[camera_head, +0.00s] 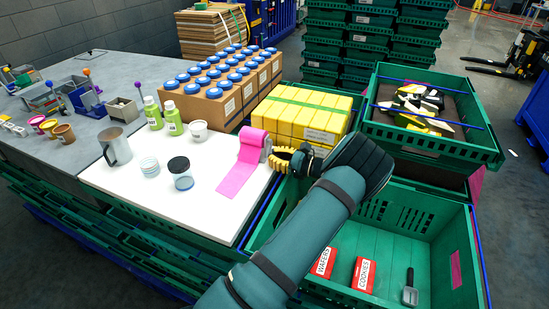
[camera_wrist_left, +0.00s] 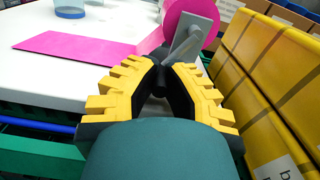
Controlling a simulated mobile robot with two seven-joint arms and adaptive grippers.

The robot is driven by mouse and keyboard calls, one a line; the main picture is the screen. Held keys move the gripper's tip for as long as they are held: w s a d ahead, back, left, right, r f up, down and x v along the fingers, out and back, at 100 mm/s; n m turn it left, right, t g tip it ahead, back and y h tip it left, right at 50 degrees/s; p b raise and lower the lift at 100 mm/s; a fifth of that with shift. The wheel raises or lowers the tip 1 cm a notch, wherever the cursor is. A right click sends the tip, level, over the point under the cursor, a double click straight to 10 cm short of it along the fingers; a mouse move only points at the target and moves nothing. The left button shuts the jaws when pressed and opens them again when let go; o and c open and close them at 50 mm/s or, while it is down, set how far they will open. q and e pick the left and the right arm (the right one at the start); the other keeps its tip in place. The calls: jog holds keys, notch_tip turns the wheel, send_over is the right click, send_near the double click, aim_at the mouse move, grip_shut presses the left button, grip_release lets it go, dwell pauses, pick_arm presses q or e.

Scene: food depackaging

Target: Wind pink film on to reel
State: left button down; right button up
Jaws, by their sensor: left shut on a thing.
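The pink film (camera_head: 237,178) trails flat over the white board from the pink reel (camera_head: 250,146), which stands near the board's right edge. In the left wrist view the reel's pink disc (camera_wrist_left: 186,20) and the flat film (camera_wrist_left: 75,47) show at the top. A grey crank arm (camera_wrist_left: 188,42) runs from the disc down to a dark handle (camera_wrist_left: 158,82). My left gripper (camera_head: 276,160), with yellow toothed fingers, is at the reel's right side. Its fingers (camera_wrist_left: 158,66) are closed around the dark handle. My right gripper is not in view.
Yellow boxes (camera_head: 305,118) stand close behind my left gripper. A green crate (camera_head: 425,225) with red packets (camera_head: 364,274) lies to the right. A metal jug (camera_head: 116,147) and jars (camera_head: 181,175) stand on the white board (camera_head: 205,215), left of the film.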

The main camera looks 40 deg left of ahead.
pick_arm(q)
jog(key=shift+f, duration=0.15)
jog(key=c, duration=1)
grip_release()
jog(key=shift+d, duration=0.1)
jog(key=v, duration=1.2)
